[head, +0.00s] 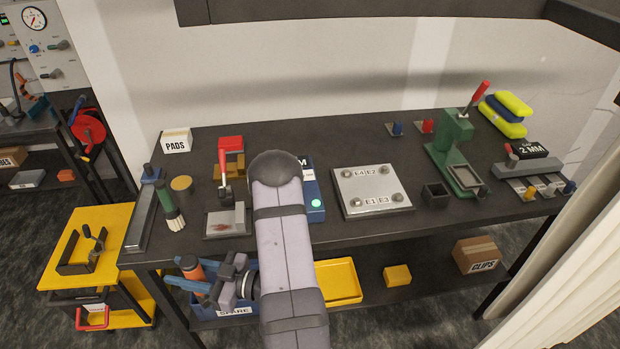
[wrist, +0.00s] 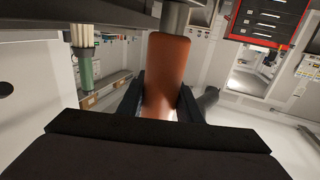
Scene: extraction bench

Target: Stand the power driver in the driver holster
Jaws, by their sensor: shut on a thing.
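My gripper (head: 212,284) is in front of the bench's left part, over the blue bin marked SPARE. It is shut on an orange cylindrical body with a dark end, which I take to be the power driver (head: 194,270). In the wrist view the orange body (wrist: 166,75) stands between the black fingers of my gripper (wrist: 160,100), with a grey part above it. Its lower end is hidden by the gripper. I cannot tell for sure which thing is the driver holster; a small dark open square cup (head: 435,193) stands on the bench right of the E-marked plate.
A red-handled clamp fixture (head: 228,175), the metal plate (head: 372,192) and a green press (head: 455,150) stand on the bench (head: 330,232). Below are the SPARE bin (head: 232,312) and a yellow tray (head: 338,280).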

